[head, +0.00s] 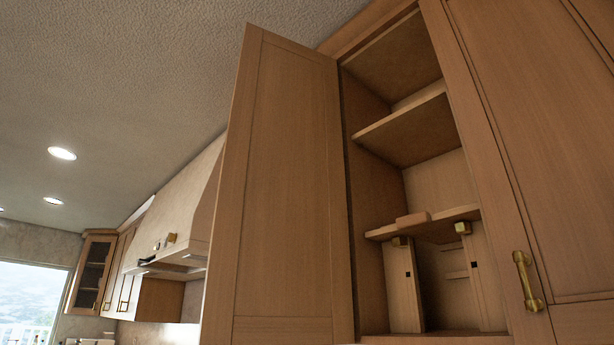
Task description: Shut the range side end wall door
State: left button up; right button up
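A wooden wall cabinet door (285,190) stands wide open, hinged at the left side of an open wall cabinet (375,200). The door swings out toward me, and its inner face shows no handle. The cabinet's inside has shelves (410,128), and a small wooden block (413,218) lies on the lower shelf. I cannot tell from this view alone whether this is the range side end door, but it is the only door seen open. Neither of my grippers is in view.
A closed cabinet door (545,140) with a brass handle (527,281) is at the right. A range hood (175,225) and further wall cabinets (92,272) are at the left. A window (32,300) is at the far left. Air in front of the open cabinet looks clear.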

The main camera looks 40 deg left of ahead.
aim_at(278, 271)
jog(key=j+z, duration=0.3)
jog(key=j, duration=0.15)
jog(key=j+z, duration=0.35)
jog(key=j, duration=0.15)
jog(key=k+j+z, duration=0.15)
jog(key=j+z, duration=0.15)
jog(key=j, duration=0.15)
